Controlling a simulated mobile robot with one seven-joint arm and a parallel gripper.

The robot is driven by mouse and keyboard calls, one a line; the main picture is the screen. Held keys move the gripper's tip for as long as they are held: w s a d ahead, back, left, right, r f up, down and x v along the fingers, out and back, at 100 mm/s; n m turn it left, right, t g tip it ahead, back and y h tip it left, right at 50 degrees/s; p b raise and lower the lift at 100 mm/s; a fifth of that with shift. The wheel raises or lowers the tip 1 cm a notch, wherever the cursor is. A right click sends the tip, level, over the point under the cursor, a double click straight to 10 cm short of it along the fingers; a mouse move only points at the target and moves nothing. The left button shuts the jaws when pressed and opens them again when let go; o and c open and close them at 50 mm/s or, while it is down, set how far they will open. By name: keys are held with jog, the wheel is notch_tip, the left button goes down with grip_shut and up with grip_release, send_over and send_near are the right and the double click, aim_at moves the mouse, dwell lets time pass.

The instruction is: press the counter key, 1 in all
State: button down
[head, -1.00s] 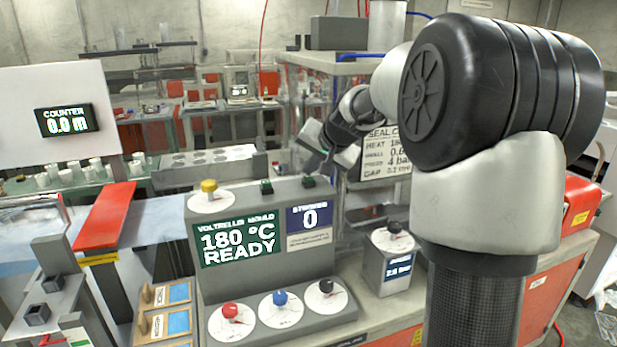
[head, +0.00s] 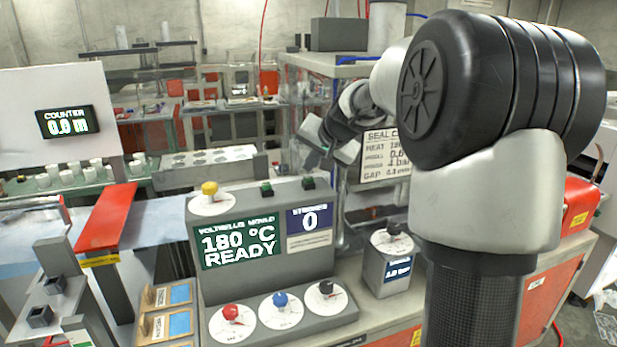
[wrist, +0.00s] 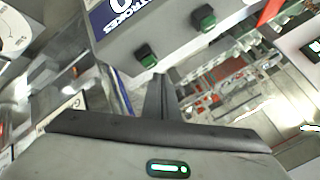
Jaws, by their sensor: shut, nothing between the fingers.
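A counter display (head: 64,121) on a white panel at the left reads about 0.0 m. The grey moulding console (head: 250,283) shows 180 °C READY and a strokes display (head: 310,218) at 0. Two small green keys stand on its top, a left one (head: 266,188) and a right one (head: 308,182). In the wrist view the green keys show near (wrist: 146,56) and far (wrist: 203,18). I cannot read which key is the counter key. My gripper (wrist: 160,82) is shut and empty, its tip apart from both keys in the picture.
A yellow knob (head: 209,188) and red, blue and black dials (head: 280,300) sit on the console. A small grey box with a black knob (head: 390,255) stands to its right. A red bar (head: 105,215) is at the left. My arm covers much of the right side.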

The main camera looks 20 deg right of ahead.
notch_tip(320, 180, up, 5)
jog(key=p, duration=0.3)
dwell(0.9)
